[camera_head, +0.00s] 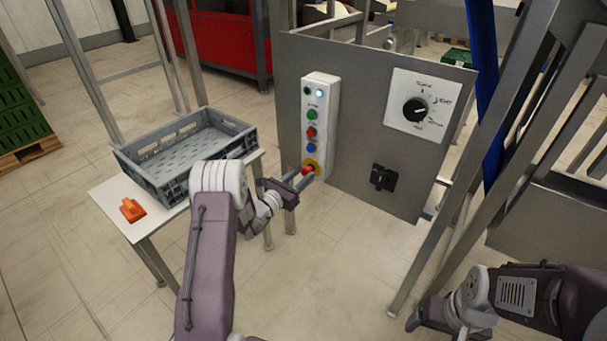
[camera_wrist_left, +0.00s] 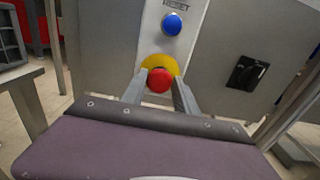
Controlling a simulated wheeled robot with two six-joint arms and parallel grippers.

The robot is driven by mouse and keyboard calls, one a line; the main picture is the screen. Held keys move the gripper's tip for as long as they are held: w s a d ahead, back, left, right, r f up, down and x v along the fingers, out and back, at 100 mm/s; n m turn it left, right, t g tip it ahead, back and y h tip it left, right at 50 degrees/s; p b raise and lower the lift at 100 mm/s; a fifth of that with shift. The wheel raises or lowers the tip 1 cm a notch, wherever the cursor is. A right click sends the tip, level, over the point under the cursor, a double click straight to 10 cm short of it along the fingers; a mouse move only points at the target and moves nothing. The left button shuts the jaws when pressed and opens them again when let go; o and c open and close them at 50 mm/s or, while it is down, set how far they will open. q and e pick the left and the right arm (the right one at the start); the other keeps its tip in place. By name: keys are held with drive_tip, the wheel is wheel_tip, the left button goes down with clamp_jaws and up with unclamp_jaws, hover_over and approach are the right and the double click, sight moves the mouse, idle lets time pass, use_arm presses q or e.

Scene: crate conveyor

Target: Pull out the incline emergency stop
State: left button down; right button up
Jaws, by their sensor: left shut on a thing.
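The emergency stop is a red mushroom button (camera_head: 307,170) on a yellow disc (camera_head: 314,163) at the bottom of a white control box. In the left wrist view the red button (camera_wrist_left: 159,80) sits between my two left fingers. My left gripper (camera_head: 305,175) is shut on the button. In the wrist view the yellow disc (camera_wrist_left: 160,63) shows above and around the button. My right arm is at the lower right of the head view, and its gripper (camera_head: 412,322) shows only in part near the bottom edge; I cannot tell its opening.
The white control box (camera_head: 320,95) has green, red and blue buttons on a grey panel (camera_head: 355,75). A rotary dial (camera_head: 415,110) and a black switch (camera_head: 382,177) are to the right. A grey crate (camera_head: 150,185) and an orange object (camera_head: 132,210) sit on a small table (camera_head: 105,197) at left.

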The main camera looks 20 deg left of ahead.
use_arm(q)
drive_tip(key=shift+s, duration=0.15)
drive_tip(key=c, duration=1)
unclamp_jaws()
drive_tip(key=shift+o, duration=0.2)
drive_tip(key=p+v, duration=0.2)
drive_tip(key=v, duration=0.7)
